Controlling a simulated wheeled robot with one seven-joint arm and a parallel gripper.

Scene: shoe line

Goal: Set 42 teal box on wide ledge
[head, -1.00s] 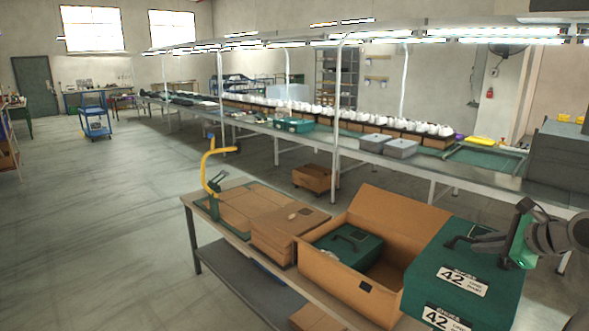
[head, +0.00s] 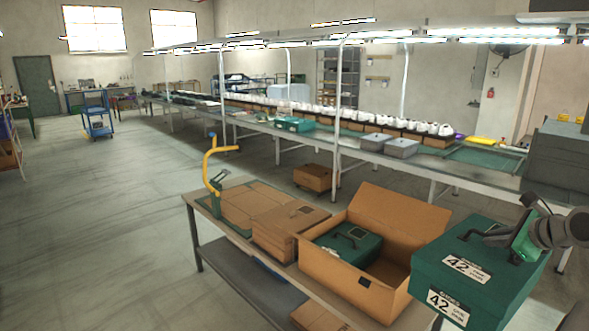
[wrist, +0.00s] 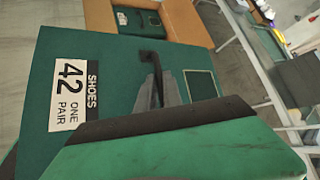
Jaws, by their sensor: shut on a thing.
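The teal box (head: 476,275) marked 42 is at the lower right of the head view, to the right of an open cardboard carton. My gripper (head: 470,236) is shut on the black handle on its lid. In the wrist view the box lid (wrist: 112,62) fills the left and middle, with its label "SHOES 42 ONE PAIR", and my gripper (wrist: 155,88) is at the handle. Another teal box (head: 345,243) with a black handle lies inside the carton. Whether the held box touches anything below is hidden. I cannot tell which surface is the wide ledge.
The open carton (head: 335,279) stands on a packing table (head: 240,238) with flat cardboard (head: 285,230) and a yellow-handled tape tool (head: 213,165). Behind runs a long conveyor line (head: 330,146) with white shoes and grey boxes (head: 401,148). The floor at left is clear.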

